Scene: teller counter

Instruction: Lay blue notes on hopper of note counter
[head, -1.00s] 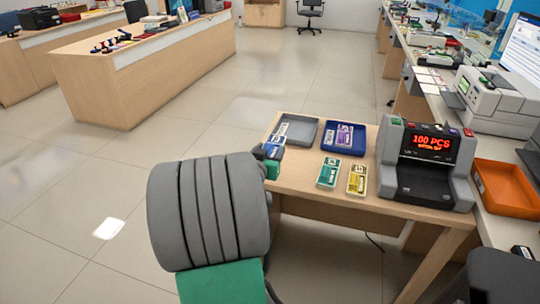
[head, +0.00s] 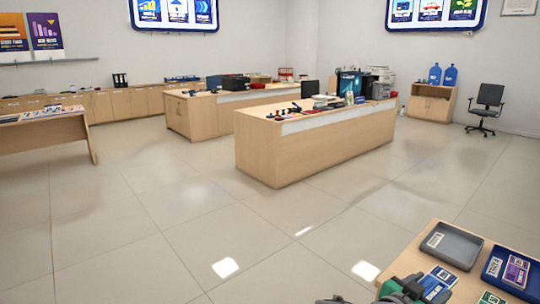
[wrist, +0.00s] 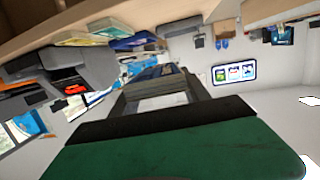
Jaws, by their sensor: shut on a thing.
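My gripper (head: 408,289) is low at the bottom right of the head view, by the near left edge of the wooden table. It is shut on the blue notes (head: 437,282), a flat blue and white bundle. The notes also show partly as a dark blue end beyond the fingers in the wrist view (wrist: 165,70). The note counter is outside the head view now. In the wrist view its dark body with a red display (wrist: 75,89) shows at the left; its hopper cannot be made out.
A grey tray (head: 467,259) and a blue tray (head: 494,263) holding purple notes (head: 516,271) stand on the table. Green notes (head: 490,298) lie nearer, cut by the frame edge. A long wooden counter (head: 290,150) stands farther back. Open tiled floor lies left of the table.

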